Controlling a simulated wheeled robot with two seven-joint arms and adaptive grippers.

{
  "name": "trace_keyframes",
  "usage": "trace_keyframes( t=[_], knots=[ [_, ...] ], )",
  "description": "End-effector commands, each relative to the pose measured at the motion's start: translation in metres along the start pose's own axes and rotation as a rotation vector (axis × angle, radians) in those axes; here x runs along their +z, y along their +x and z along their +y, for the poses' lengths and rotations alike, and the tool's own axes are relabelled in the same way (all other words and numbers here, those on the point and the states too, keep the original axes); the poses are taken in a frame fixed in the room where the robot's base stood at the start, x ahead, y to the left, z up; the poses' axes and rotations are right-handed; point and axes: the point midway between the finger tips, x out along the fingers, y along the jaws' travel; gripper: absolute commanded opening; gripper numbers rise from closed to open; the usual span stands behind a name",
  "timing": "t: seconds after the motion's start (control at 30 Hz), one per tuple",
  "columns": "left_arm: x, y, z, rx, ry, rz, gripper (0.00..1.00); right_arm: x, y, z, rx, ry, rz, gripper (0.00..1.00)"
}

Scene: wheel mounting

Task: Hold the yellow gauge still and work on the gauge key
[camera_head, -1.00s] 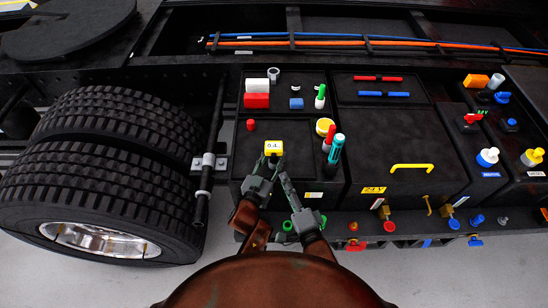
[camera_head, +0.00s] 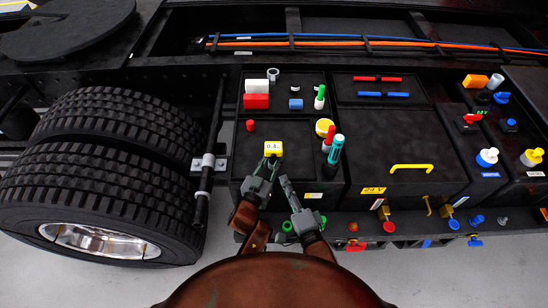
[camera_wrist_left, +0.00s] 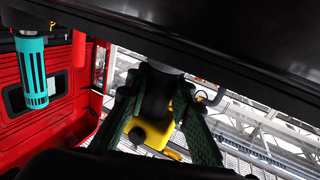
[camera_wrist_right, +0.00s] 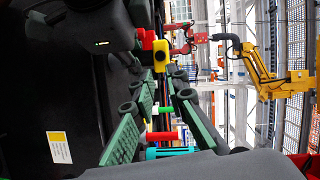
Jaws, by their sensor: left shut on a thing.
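The yellow gauge (camera_head: 273,149), with dark markings on its face, sits on the black box top near the middle of the head view. My left gripper (camera_head: 270,164) is at its near side, fingers closed in on it. In the left wrist view the gauge (camera_wrist_left: 152,132) shows yellow between the two fingers, partly hidden by them. My right gripper (camera_head: 284,181) is just right of and nearer than the left one. In the right wrist view its fingers (camera_wrist_right: 163,98) stand apart, with the gauge (camera_wrist_right: 161,56) beyond their tips. I cannot make out the gauge key clearly.
A teal cylinder (camera_head: 335,150) and a red one (camera_head: 328,138) stand to the right of the gauge. A yellow round cap (camera_head: 325,126) lies behind them. A small red cylinder (camera_head: 250,125) stands behind-left. Large tyres (camera_head: 95,185) fill the left.

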Motion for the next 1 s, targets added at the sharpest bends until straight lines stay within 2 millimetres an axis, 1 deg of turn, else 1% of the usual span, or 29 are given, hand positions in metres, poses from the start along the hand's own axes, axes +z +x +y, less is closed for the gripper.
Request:
trace_keyframes(
  t=[0.03, 0.17, 1.0],
  knots=[
    [0.0005, -0.0001, -0.0001, 0.000, 0.000, -0.001, 0.00, 0.0000, 0.0000, 0.0000, 0.000, 0.000, 0.000, 0.08],
    [0.0005, -0.0001, -0.0001, 0.000, 0.000, -0.001, 0.00, 0.0000, 0.0000, 0.0000, 0.000, 0.000, 0.000, 0.00],
    [0.0008, -0.0001, 0.0000, 0.000, 0.000, -0.002, 0.00, 0.0000, 0.0000, 0.0000, 0.000, 0.000, 0.000, 0.00]
  ],
)
